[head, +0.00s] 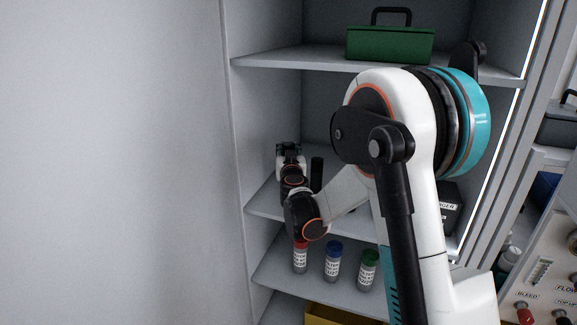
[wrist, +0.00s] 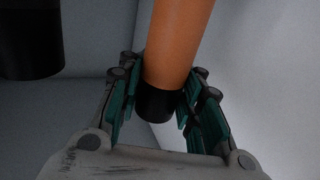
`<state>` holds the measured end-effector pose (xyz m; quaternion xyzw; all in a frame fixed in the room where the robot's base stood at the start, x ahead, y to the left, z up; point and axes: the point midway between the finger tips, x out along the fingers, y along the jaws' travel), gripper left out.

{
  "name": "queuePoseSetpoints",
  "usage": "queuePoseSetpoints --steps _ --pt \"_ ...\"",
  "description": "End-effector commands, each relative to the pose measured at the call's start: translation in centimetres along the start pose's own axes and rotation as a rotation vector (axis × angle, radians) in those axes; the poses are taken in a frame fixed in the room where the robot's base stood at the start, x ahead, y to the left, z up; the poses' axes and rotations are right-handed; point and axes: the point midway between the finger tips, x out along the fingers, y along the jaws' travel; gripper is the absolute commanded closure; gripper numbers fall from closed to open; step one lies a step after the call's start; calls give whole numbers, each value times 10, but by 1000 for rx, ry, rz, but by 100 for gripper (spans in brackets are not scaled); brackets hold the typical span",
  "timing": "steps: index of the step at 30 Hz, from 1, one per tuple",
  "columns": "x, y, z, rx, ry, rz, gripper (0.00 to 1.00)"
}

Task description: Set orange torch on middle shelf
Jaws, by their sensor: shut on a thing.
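The orange torch (wrist: 178,45) stands between the finger pads of my gripper (wrist: 160,105) in the wrist view, its black end (wrist: 158,104) toward the palm. The gripper is shut on it. In the head view my gripper (head: 290,150) is at the left side of the cabinet, over the middle shelf (head: 262,203). The torch is hidden there. Whether it touches the shelf, I cannot tell.
A black cylinder (head: 317,172) stands just right of my gripper; a dark cylinder (wrist: 30,40) shows in the wrist view. A black box (head: 449,205) is on the right. A green toolbox (head: 390,44) sits above, capped bottles (head: 332,264) below. The cabinet's left wall (head: 238,130) is close.

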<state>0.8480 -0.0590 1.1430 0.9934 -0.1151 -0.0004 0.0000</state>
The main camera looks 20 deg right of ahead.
Motion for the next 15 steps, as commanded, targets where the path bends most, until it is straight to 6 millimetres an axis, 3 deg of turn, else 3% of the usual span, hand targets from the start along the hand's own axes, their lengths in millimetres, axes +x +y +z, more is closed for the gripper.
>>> queuePoseSetpoints --steps 9,15 --pt "0 0 40 0 0 0 100" --pt "0 0 41 0 0 0 100"
